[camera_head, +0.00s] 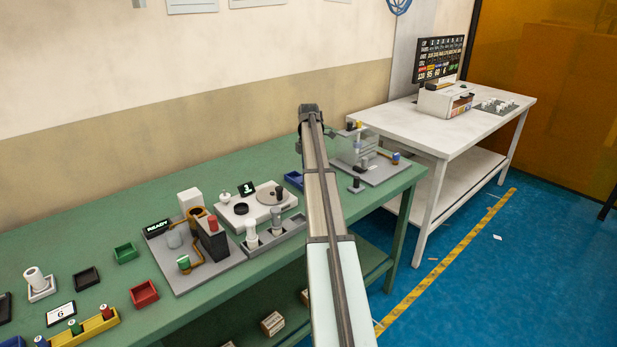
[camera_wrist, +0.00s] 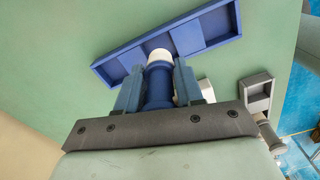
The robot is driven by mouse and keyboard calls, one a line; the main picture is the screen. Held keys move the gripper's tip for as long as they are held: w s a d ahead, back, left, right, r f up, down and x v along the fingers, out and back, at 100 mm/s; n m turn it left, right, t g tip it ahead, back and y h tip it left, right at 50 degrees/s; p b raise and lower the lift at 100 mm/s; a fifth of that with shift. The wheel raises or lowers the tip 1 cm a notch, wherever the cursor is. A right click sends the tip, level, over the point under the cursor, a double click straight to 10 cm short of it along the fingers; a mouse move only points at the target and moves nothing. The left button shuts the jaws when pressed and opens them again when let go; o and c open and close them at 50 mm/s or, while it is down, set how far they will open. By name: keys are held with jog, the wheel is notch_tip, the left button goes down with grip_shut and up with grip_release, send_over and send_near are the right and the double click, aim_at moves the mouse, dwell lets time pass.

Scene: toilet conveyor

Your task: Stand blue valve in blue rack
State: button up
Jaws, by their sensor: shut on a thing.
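In the wrist view my gripper (camera_wrist: 158,78) is shut on the blue valve (camera_wrist: 158,90), a blue cylinder with a flanged body and a white end (camera_wrist: 160,55). One finger lies on each side of it. The blue rack (camera_wrist: 226,24), a long shallow tray with divided compartments, lies on the green bench beyond the fingers. The valve's white end overlaps the rack's near middle in this view; I cannot tell whether they touch. In the head view part of the blue rack (camera_head: 292,180) shows left of my arm, which hides the gripper and valve.
A small grey tray (camera_wrist: 257,92) lies right of the rack in the wrist view. In the head view a grey station (camera_head: 270,206) with a dial stands left of my arm, and a fixture plate (camera_head: 385,172) stands to its right. Bare green bench lies behind the rack.

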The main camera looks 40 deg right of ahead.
jog(key=shift+f, duration=2.1)
jog(key=shift+f, duration=0.15)
jog(key=o, duration=1.1)
notch_tip(320, 180, up, 12)
jog(key=shift+r, duration=0.2)
